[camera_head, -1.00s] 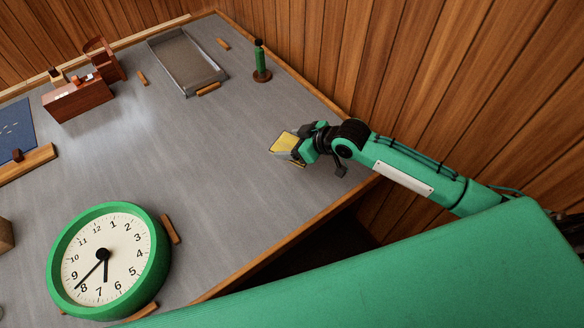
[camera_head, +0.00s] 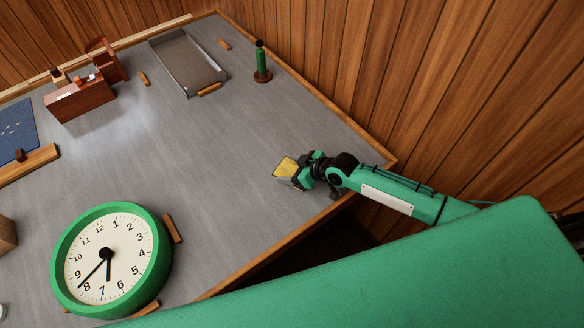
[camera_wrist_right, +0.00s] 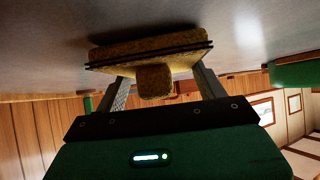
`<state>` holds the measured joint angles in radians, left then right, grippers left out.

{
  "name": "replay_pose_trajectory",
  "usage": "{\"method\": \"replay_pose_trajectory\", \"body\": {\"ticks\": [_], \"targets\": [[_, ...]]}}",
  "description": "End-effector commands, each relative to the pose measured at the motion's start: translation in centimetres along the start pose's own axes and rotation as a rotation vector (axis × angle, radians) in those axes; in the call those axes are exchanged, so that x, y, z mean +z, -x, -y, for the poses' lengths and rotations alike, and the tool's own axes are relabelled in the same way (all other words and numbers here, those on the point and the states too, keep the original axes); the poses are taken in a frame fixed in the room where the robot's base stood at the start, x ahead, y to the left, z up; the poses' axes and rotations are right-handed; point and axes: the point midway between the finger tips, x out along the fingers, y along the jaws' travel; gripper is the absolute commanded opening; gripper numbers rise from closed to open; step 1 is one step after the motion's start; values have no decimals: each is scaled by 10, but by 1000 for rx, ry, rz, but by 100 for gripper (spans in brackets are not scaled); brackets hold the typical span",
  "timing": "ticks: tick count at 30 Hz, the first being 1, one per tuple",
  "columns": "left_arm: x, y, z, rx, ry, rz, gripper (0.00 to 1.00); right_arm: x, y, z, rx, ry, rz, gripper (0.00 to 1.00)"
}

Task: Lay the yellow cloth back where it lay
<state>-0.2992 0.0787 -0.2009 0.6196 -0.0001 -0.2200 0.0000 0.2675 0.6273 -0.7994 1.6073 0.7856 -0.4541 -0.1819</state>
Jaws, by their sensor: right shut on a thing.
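The yellow cloth (camera_head: 287,168) is at the right part of the grey table top, near its right edge. It looks like a stiff, flat yellow pad with a dark layer along its edge. In the right wrist view the cloth (camera_wrist_right: 150,48) has a small block-like knob between the two fingers. My right gripper (camera_head: 303,174) is shut on this knob, with the pad beyond the fingertips. A dark shadow lies beside the pad on the grey surface; I cannot tell whether they touch. My left gripper is not in view.
The grey table (camera_head: 200,150) is clear around the cloth. A green clock (camera_head: 160,270) is at the lower left. A metal tray (camera_head: 185,62), a green post on a round base (camera_head: 262,65) and a wooden box (camera_head: 80,100) stand farther back. A wood-panelled wall (camera_head: 440,90) borders the right.

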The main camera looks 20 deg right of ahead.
Motion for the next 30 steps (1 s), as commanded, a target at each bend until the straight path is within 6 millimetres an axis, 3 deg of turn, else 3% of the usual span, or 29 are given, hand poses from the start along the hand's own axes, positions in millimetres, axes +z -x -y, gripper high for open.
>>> {"method": "replay_pose_trajectory", "body": {"ticks": [4, 5, 8, 20, 30], "targets": [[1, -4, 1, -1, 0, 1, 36, 3, -2, 0, 0, 0, 0, 21], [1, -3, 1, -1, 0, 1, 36, 2, -2, 0, 0, 0, 0, 75], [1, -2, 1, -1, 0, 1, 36, 2, -2, 0, 0, 0, 0, 93], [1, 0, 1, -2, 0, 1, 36, 0, 4, 0, 0, 0, 0, 93], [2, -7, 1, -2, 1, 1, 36, 2, 64, 0, 0, 3, 2, 93]]}}
